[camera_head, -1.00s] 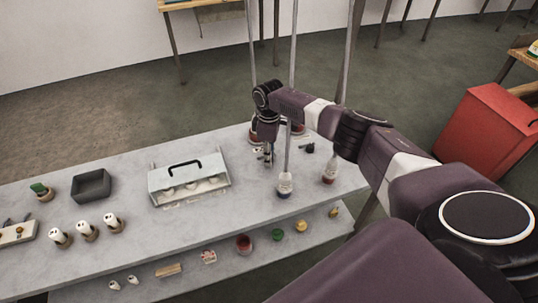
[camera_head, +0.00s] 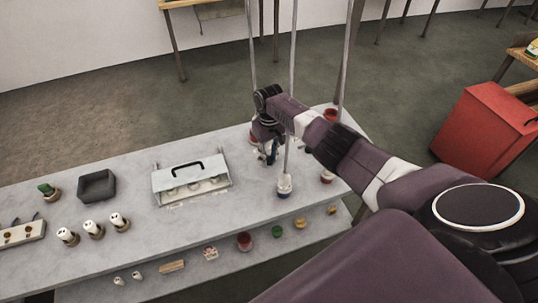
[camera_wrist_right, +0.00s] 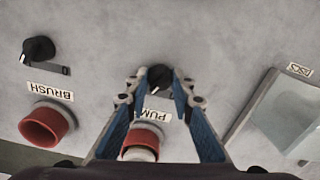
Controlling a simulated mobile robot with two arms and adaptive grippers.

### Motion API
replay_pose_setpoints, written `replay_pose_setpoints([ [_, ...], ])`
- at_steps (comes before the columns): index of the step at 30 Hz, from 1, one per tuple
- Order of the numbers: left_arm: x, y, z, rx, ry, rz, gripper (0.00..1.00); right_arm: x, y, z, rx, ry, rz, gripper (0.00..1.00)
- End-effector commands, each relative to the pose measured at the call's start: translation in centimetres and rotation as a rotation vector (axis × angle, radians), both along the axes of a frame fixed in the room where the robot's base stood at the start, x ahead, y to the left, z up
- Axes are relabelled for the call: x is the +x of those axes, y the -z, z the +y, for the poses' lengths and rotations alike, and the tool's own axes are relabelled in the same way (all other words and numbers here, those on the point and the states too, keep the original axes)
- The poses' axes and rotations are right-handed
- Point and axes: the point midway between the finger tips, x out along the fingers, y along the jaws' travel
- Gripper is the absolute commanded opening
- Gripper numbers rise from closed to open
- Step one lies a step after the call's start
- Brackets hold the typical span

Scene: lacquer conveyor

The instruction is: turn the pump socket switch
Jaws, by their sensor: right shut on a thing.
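The pump socket switch is a round black knob (camera_wrist_right: 160,77) on the pale bench top, above a partly covered label reading "PUM". In the right wrist view my right gripper (camera_wrist_right: 162,82) is shut on this knob, with a blue-and-grey finger at each side of it. A red socket (camera_wrist_right: 147,133) with a white part in it lies just below the label, between the fingers. In the head view my right gripper (camera_head: 270,157) reaches down to the bench near the thin upright rods, and hides the knob. My left gripper is not in view.
A second black knob (camera_wrist_right: 38,49) and red socket (camera_wrist_right: 46,124) carry the label "BRUSH". Thin upright rods (camera_head: 292,90) rise close to my arm.

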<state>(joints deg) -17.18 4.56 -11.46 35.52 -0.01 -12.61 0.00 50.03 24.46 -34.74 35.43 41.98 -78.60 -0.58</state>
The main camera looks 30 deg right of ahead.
Motion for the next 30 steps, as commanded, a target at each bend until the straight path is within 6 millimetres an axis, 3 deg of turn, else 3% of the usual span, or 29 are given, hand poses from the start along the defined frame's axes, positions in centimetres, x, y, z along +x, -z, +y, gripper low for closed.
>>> replay_pose_setpoints([
  [22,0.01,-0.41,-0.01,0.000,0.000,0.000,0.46,0.25,-0.23,-0.13,-0.001,0.095,-0.007,0.00],
  [23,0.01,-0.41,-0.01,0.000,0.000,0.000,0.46,0.25,-0.24,-0.13,-0.001,0.095,-0.007,0.23],
  [27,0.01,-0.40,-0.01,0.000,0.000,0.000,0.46,0.20,-0.19,-0.10,-0.001,0.095,-0.005,0.38],
  [30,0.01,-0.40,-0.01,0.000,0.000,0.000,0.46,0.15,-0.14,-0.06,-0.001,0.094,-0.004,0.40],
])
